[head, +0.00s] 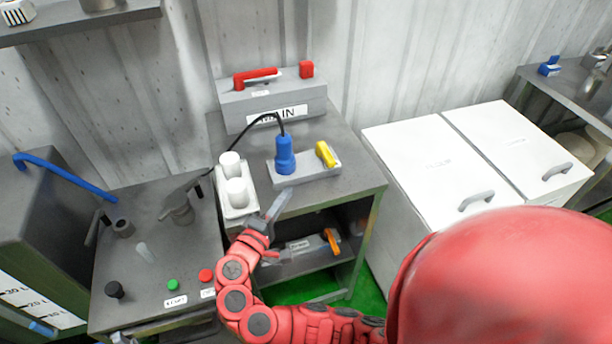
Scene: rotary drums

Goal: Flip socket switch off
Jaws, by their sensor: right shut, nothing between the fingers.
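The socket (309,174) is a low grey block on top of the grey cabinet. A blue plug (285,157) with a black cable stands in its left part. The yellow switch (326,154) is on its right part and looks tilted; I cannot tell its on or off position. My right gripper (277,205) is shut and empty, in front and to the left of the socket, apart from the switch. My left gripper is not in view.
A white holder with two white cylinders (236,190) stands just left of my right gripper. A grey box labelled MAIN (273,101) with a red handle is behind the socket. White bins (425,165) stand at right. A control table (150,215) is at left.

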